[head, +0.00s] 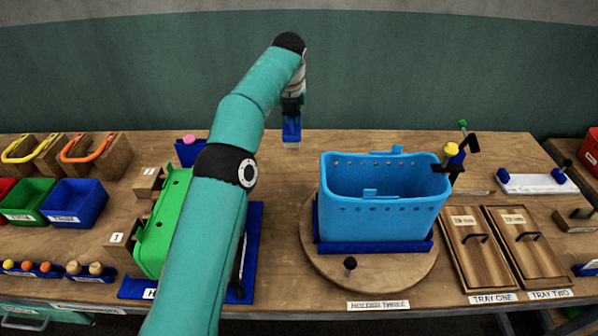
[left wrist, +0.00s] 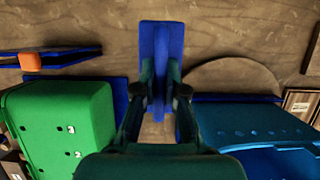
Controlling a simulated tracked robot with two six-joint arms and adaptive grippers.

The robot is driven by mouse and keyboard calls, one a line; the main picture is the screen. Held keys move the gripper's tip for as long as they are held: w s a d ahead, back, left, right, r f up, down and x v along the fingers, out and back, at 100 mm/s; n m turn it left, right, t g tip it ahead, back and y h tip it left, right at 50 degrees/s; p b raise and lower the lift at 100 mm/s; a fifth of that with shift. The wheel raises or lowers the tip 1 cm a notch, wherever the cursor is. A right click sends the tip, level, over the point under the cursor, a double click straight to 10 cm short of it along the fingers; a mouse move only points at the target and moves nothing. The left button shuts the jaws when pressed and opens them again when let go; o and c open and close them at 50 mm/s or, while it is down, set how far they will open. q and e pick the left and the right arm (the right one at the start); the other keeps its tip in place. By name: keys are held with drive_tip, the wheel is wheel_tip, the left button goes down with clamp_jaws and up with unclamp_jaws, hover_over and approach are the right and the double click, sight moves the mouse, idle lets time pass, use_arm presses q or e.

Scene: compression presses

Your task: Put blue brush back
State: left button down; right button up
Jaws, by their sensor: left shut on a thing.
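The blue brush (head: 291,130) hangs below my left gripper (head: 292,103), above the back part of the table, between the green bin and the light blue basket. Its lower end looks pale. In the left wrist view the blue brush (left wrist: 161,50) sits between the two fingers of the left gripper (left wrist: 160,98), which is shut on it. The brush looks clear of the tabletop, but the exact height is hard to tell. My right gripper is not in view.
The green bin (head: 158,235) is partly hidden behind my left arm. The light blue basket (head: 385,215) stands on a round board at holder three. A small blue box (head: 187,154) with a pink thing is at the back left. Two wooden trays (head: 470,250) lie right.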

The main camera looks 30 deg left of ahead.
use_arm(q)
drive_tip(key=f+b, duration=0.1)
drive_tip(key=f, duration=0.1)
drive_tip(key=f+b, duration=0.1)
drive_tip(key=f, duration=0.1)
drive_tip(key=f+b, duration=0.1)
drive_tip(key=f, duration=0.1)
drive_tip(key=shift+s+a+f, duration=0.15)
drive_tip(key=shift+a, duration=0.2)
wheel_tip(320, 180, down, 13)
drive_tip(key=shift+r+p, duration=0.1)
drive_tip(key=shift+p, duration=0.4)
drive_tip(key=shift+f, duration=0.3)
drive_tip(key=shift+f, duration=0.15)
drive_tip(key=c, duration=1.2)
unclamp_jaws()
drive_tip(key=shift+c, duration=0.2)
